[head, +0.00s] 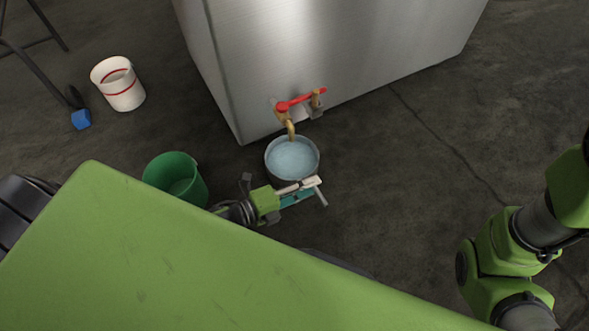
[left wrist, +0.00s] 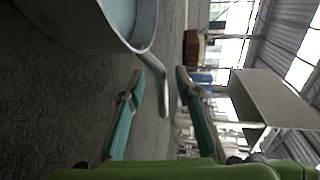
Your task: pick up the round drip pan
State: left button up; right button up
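The round drip pan (head: 292,158) is a grey metal pan of bluish water on the floor, under the brass tap. In the left wrist view the pan (left wrist: 135,42) fills the upper left, and its grey handle (left wrist: 160,85) juts out from the rim. My left gripper (head: 313,189) is beside the pan's near side. In the left wrist view its two teal fingers are apart, with the bent handle showing between them; contact cannot be made out. My right gripper is not in view.
The brass tap with a red lever (head: 302,99) sticks out of the large steel tank (head: 300,50) above the pan. A green bucket (head: 177,180) and a white bucket with red bands (head: 119,88) stand to the left. The floor right of the pan is clear.

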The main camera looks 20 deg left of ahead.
pick_arm(q)
grip_shut()
jog(key=shift+w+r, duration=0.1)
jog(key=shift+r, duration=0.1)
jog(key=shift+r, duration=0.1)
